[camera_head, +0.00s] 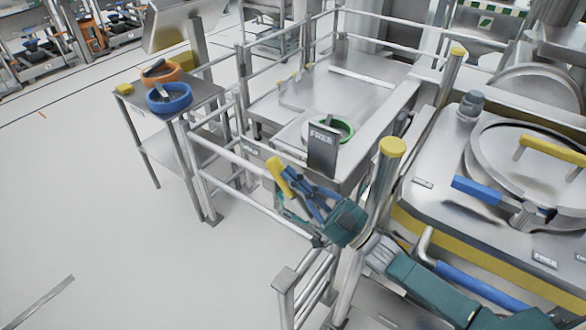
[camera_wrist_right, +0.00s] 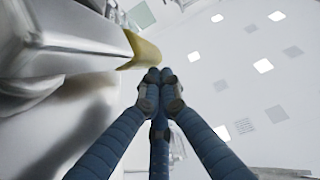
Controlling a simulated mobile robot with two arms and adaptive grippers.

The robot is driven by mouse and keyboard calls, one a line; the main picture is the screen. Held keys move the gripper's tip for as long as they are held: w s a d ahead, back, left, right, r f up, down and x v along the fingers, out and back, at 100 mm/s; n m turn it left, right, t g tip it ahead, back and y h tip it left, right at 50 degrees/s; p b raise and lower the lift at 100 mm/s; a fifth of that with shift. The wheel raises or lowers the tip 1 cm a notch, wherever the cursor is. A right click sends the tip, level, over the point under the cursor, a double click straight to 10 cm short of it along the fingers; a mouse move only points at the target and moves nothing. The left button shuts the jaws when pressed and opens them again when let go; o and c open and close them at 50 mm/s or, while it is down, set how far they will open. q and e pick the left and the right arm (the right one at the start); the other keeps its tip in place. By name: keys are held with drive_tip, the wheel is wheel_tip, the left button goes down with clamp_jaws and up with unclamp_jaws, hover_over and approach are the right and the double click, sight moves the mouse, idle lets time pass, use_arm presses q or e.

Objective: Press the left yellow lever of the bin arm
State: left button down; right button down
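A yellow lever (camera_head: 277,175) sticks up at the near rail of the bin arm frame in the head view. In the right wrist view a yellow part (camera_wrist_right: 143,50) shows just beyond and left of my fingertips, probably the same lever. My right gripper (camera_head: 289,178) has blue fingers and lies close against the right side of the lever in the head view. In the wrist view its fingertips (camera_wrist_right: 159,75) are drawn together with nothing visible between them. Whether they touch the lever I cannot tell. My left gripper is not in view.
A yellow-capped post (camera_head: 392,147) stands close to my right arm, and another (camera_head: 457,51) stands farther back. A dark FREE sign (camera_head: 323,148) is behind the gripper. A side table (camera_head: 200,92) holds orange and blue rings. Open floor lies at left.

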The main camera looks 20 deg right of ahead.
drive_tip(key=shift+w+a+r+g+h+p, duration=0.35)
drive_tip(key=shift+a+g+h+p, duration=0.2)
drive_tip(key=shift+p, duration=0.65)
drive_tip(key=shift+w+a+f+g+p, duration=0.1)
drive_tip(key=shift+w+f+g+p, duration=0.25)
drive_tip(key=shift+f+p, duration=0.15)
drive_tip(key=shift+f+h, duration=0.15)
drive_tip(key=shift+h, duration=0.1)
drive_tip(key=shift+a+f+g+p, duration=0.1)
drive_tip(key=shift+f+g+p, duration=0.05)
drive_tip(key=shift+g+p, duration=0.2)
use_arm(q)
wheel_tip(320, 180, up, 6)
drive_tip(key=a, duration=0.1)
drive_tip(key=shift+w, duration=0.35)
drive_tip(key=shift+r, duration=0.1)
